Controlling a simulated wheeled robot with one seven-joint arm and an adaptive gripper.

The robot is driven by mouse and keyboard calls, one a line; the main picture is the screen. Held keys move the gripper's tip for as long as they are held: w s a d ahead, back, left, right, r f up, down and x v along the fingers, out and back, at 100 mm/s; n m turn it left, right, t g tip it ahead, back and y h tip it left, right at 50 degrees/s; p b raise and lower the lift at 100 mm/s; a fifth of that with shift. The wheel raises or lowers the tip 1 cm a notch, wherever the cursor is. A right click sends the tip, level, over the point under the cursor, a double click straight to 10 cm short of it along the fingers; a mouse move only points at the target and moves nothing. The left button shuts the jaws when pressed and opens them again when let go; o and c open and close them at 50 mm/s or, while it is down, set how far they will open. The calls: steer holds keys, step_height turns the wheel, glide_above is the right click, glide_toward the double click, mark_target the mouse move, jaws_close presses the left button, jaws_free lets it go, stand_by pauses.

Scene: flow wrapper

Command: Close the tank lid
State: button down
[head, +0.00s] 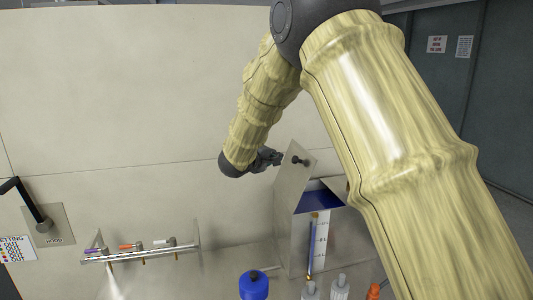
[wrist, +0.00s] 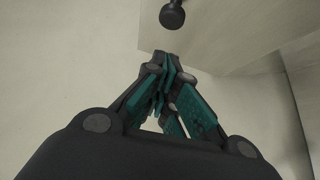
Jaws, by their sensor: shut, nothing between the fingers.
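The metal tank (head: 291,242) stands against the back wall, with a level scale and blue tube on its front. Its grey lid (head: 290,174) is raised and tilted up, and the dark blue inside of the tank shows below it. A dark knob (head: 296,160) sits on the lid; it also shows at the top of the wrist view (wrist: 172,15). My gripper (head: 277,157) is to the left of the lid, close to its edge. In the wrist view my gripper (wrist: 163,62) has its fingers together and empty, just short of the knob. Whether it touches the lid is unclear.
A pipe with several coloured valves (head: 140,253) is on the wall at left, with spray below. A black handle on a plate (head: 45,224) is farther left. A blue-capped container (head: 254,285) and several bottles (head: 339,289) stand in front of the tank.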

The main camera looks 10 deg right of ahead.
steer(key=shift+s+d+f+p, duration=0.1)
steer(key=shift+d+f+p, duration=0.15)
steer(key=shift+d, duration=0.6)
steer(key=shift+d+f+p, duration=0.15)
steer(key=shift+d+f, duration=0.2)
steer(key=shift+d, duration=0.45)
steer(key=shift+d, duration=0.1)
